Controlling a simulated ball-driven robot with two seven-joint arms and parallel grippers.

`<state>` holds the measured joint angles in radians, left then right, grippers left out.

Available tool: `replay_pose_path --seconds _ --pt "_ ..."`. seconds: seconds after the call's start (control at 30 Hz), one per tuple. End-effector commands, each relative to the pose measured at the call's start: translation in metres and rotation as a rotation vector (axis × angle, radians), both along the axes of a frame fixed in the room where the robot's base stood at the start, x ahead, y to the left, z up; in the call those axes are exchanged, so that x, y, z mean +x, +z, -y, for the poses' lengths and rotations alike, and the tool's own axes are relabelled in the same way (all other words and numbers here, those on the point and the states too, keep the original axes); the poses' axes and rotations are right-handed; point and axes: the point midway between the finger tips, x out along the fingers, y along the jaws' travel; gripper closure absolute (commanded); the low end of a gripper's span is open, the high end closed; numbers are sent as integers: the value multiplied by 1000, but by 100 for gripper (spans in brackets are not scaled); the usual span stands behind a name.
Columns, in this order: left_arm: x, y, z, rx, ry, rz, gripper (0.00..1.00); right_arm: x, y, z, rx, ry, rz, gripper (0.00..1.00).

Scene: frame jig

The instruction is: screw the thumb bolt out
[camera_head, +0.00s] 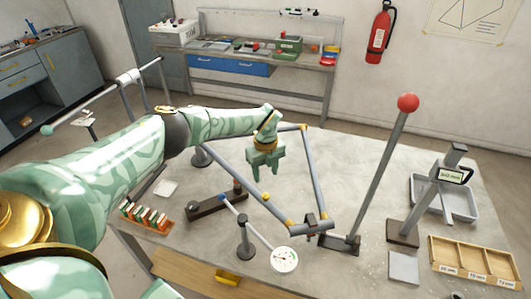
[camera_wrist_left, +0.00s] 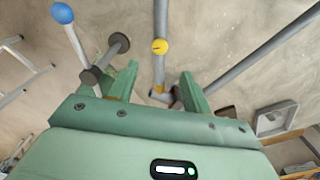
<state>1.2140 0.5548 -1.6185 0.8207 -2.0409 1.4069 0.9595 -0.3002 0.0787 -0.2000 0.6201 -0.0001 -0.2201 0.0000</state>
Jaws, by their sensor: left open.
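The frame (camera_head: 233,178) of grey tubes with yellow corner joints stands over the table. A small round yellow knob (camera_wrist_left: 159,46) sits on a grey tube in the left wrist view; it may be the thumb bolt, but I cannot be sure. A yellow spot on the frame's near left tube (camera_head: 266,198) may be the same knob in the head view. My left gripper (camera_head: 266,168) is open and points down above the frame's inside. In the left wrist view its two fingers (camera_wrist_left: 158,85) are apart and empty, with the knob beyond them. My right gripper does not show.
A tall post with a red ball (camera_head: 408,103) rises right of the frame. A dial gauge (camera_head: 285,260) and a short dark post (camera_head: 245,249) stand in front. A grey tray (camera_head: 425,208) and a wooden compartment box (camera_head: 484,275) lie right. A small rack (camera_head: 147,217) is left.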

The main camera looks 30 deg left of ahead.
Motion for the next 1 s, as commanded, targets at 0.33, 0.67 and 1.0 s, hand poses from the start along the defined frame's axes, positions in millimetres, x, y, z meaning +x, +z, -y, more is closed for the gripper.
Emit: replay_pose_path --seconds 0.33,0.67,1.0 --pt "0 59 0 0 -1 0 51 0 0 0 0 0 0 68" --pt "0 63 0 0 0 -1 51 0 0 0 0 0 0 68" --pt "14 57 0 -6 -6 48 51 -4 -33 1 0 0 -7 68"
